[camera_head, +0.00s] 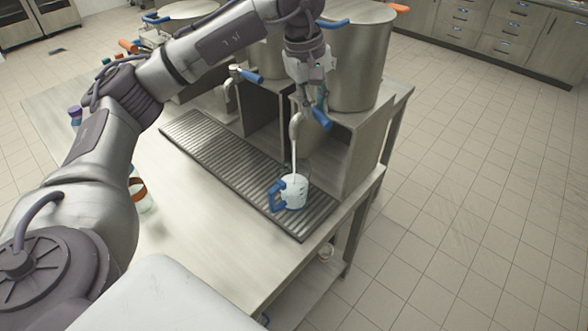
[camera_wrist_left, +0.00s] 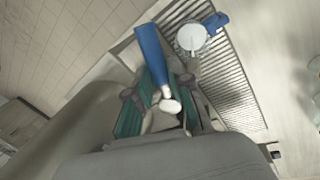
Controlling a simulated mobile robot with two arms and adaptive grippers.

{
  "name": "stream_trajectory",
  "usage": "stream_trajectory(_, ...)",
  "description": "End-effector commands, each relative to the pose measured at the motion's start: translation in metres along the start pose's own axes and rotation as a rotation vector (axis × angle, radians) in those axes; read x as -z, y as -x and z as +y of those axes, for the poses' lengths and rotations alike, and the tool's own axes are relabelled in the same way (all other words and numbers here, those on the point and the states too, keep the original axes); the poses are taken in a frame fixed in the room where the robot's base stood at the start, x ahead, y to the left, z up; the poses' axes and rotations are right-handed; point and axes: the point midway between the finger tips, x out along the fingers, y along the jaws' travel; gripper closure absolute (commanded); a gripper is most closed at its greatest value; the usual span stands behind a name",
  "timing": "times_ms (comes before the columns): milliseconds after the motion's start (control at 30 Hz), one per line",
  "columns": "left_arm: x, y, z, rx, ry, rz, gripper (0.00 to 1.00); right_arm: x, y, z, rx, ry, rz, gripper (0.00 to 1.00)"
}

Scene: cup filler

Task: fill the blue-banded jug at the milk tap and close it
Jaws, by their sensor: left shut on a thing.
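The jug (camera_head: 295,192), pale with a blue handle, stands upright on the drip grate below the right-hand tap (camera_head: 295,125). A thin white stream runs from the spout down into the jug. In the left wrist view the jug (camera_wrist_left: 192,38) is seen from above with a white inside; its fill level is hard to judge. My left gripper (camera_head: 318,92) is shut on the tap's blue lever (camera_head: 321,118), above the jug and apart from it. The lever (camera_wrist_left: 151,58) also shows between the fingers in the left wrist view. My right gripper is not in view.
A second blue-levered tap (camera_head: 250,76) stands to the left. A large steel pot (camera_head: 357,60) sits above the right tap. The ribbed grate (camera_head: 215,150) is otherwise clear. An orange-banded vessel (camera_head: 138,194) stands on the counter, partly hidden by my arm.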

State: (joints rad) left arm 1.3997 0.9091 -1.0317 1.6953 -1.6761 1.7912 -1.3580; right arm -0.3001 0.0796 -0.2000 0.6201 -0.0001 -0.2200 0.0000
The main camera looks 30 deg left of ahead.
Motion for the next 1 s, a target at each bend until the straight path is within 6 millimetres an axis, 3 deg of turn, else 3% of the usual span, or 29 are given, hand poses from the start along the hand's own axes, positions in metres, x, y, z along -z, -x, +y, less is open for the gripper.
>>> stream_trajectory(367, 0.0, 0.001, 0.001, -0.002, 0.002, 0.001, 1.0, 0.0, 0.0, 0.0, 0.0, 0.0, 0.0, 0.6)
stream_trajectory(700, 0.001, -0.002, 0.014, -0.002, 0.284, 0.057, 1.0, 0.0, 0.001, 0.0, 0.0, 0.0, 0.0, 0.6)
stream_trajectory(1000, 0.002, -0.002, 0.015, -0.003, 0.324, 0.065, 1.0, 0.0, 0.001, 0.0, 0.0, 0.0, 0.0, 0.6)
